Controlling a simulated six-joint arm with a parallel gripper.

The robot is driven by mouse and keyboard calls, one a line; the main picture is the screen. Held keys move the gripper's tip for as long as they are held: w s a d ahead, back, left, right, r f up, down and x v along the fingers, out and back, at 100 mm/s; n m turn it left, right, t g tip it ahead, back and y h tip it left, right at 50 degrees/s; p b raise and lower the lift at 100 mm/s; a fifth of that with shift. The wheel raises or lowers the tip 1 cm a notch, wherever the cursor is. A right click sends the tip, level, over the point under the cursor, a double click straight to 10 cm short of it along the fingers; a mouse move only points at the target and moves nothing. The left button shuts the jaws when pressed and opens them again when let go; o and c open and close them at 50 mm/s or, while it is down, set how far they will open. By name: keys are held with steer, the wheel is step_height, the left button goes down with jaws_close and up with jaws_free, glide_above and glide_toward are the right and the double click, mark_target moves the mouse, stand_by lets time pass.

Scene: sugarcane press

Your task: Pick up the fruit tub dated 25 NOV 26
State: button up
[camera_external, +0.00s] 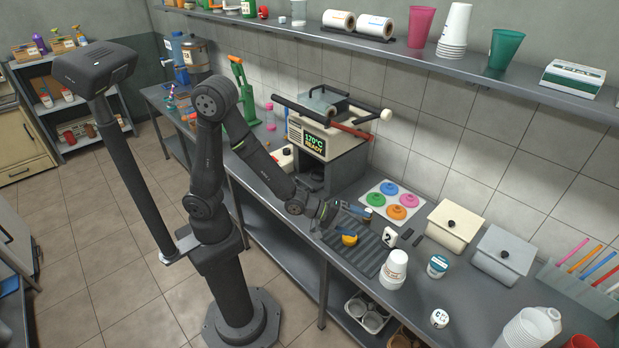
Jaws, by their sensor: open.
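No date is legible on any tub in this view. A small white tub with a teal label (438,267) stands on the steel counter, right of a stack of white cups. A second small white container with dark lettering (440,318) sits nearer the counter's front edge; I cannot tell whether it is a fruit tub. My gripper (350,212) is open over the dark ribbed mat, left of and apart from both containers. Its fingertips are small and hard to make out.
The ribbed mat (376,252) holds a yellow item (349,239). The white cup stack (393,270) stands between my gripper and the containers. Cream (455,225) and grey (502,255) lidded bins stand behind. A press (322,145) stands behind my arm.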

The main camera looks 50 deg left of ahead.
step_height(320, 180, up, 2)
steer(key=m+g+y, duration=0.4)
steer(key=m+y, duration=0.3)
steer(key=m, duration=0.9)
glide_above(437, 262)
steer(key=s+a, duration=0.5)
step_height(437, 262, down, 5)
steer(key=x, duration=1.2)
steer(key=shift+w+f, duration=0.1)
steer(key=shift+w, duration=0.1)
steer(key=x, duration=0.3)
steer(key=shift+s+d+f, duration=0.1)
steer(key=shift+d+f, duration=0.05)
steer(key=shift+f, duration=0.25)
steer(key=shift+w+d+f, duration=0.3)
steer(key=shift+f, duration=0.25)
steer(key=c, duration=1.2)
